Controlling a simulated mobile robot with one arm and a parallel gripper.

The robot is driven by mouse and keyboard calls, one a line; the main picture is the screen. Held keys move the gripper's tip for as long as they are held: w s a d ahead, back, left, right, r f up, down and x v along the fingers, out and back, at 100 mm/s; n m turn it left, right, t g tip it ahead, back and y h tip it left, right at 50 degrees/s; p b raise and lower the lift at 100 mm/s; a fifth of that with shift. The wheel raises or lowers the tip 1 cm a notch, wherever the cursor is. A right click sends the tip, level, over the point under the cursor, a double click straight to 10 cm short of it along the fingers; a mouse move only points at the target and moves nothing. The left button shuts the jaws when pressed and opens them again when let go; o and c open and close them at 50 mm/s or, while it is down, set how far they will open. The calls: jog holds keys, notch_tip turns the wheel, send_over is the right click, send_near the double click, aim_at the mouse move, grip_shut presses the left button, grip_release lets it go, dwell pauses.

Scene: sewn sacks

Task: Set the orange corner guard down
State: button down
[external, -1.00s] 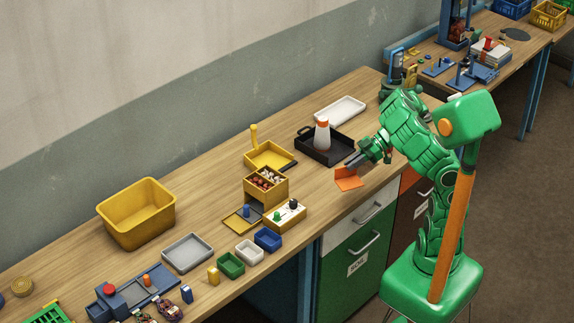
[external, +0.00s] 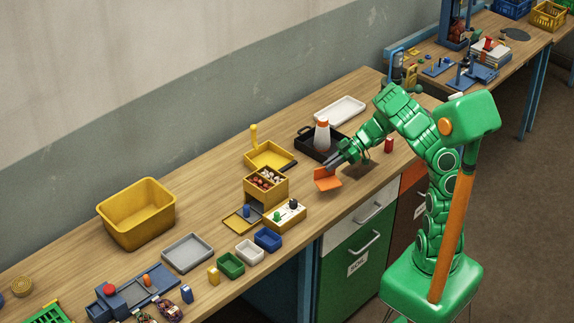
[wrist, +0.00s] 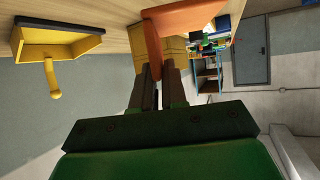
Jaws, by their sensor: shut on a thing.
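The orange corner guard (external: 327,180) is a bent orange piece at the tip of my gripper (external: 334,167). It is over the front part of the wooden workbench, to the right of the yellow box of small parts. I cannot tell whether its lower edge touches the bench. In the wrist view the orange guard (wrist: 185,18) is at the top, between the two dark fingers of my gripper (wrist: 162,75). The fingers are shut on it.
A black tray (external: 308,144) with a white and orange cone (external: 322,135) stands just behind my gripper. A yellow tray (external: 268,156) and a box of small parts (external: 266,185) lie to the left. A red can (external: 389,145) stands at right. Bench front is clear near the guard.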

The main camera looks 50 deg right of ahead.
aim_at(326, 174)
jog(key=shift+w+f, duration=0.7)
jog(key=shift+f, duration=0.2)
jog(key=shift+w+f, duration=0.7)
jog(key=shift+f, duration=1.65)
jog(key=shift+f, duration=0.1)
jog(key=c, duration=1.2)
grip_release()
jog(key=shift+o, duration=0.2)
jog(key=shift+d, duration=0.1)
jog(key=v, duration=1.2)
jog(key=shift+s, duration=0.1)
